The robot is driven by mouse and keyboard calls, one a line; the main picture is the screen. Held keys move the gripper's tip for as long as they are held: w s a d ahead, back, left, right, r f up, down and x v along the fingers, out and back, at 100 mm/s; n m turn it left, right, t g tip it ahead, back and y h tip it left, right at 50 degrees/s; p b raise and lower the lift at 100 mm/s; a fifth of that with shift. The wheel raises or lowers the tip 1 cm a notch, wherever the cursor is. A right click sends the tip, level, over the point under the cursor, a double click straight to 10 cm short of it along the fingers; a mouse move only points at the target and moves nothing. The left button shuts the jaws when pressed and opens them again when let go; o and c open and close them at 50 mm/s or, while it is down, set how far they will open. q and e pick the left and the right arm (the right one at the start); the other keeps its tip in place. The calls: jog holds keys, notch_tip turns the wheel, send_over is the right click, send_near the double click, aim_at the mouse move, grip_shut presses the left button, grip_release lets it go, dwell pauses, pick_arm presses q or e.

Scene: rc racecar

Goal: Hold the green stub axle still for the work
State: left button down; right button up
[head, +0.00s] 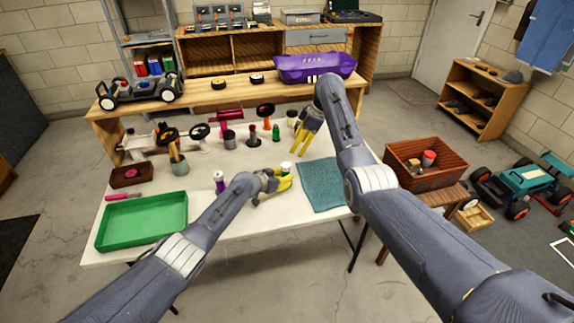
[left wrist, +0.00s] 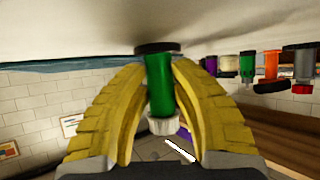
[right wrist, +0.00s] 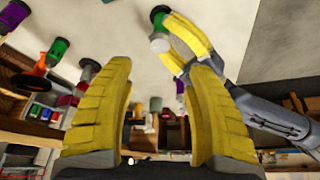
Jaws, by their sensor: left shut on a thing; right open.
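The green stub axle (left wrist: 160,85) is a green cylinder with a white ribbed end (left wrist: 162,125) and a dark round base (left wrist: 158,47). My left gripper (head: 283,182) is shut around its green shaft, near the front of the white table. In the head view, mostly the white end (head: 286,166) shows beside the yellow fingers. The base appears at the tabletop; contact is unclear. The right wrist view also shows the axle (right wrist: 159,20) in the left fingers. My right gripper (head: 309,130) is open and empty above the table, behind the left one.
A teal mat (head: 322,185) lies right of the left gripper. A purple-and-white part (head: 219,181) stands to its left. A green tray (head: 142,221) lies at front left. Several coloured parts, including another green one (head: 276,133), stand behind. A purple car body (head: 315,67) sits on the rear bench.

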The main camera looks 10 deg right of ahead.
aim_at(287, 165)
jog(key=x, duration=1.1)
jog(key=shift+f, duration=0.2)
jog(key=shift+f, duration=0.1)
jog(key=shift+c, duration=0.2)
grip_shut()
dwell(0.3)
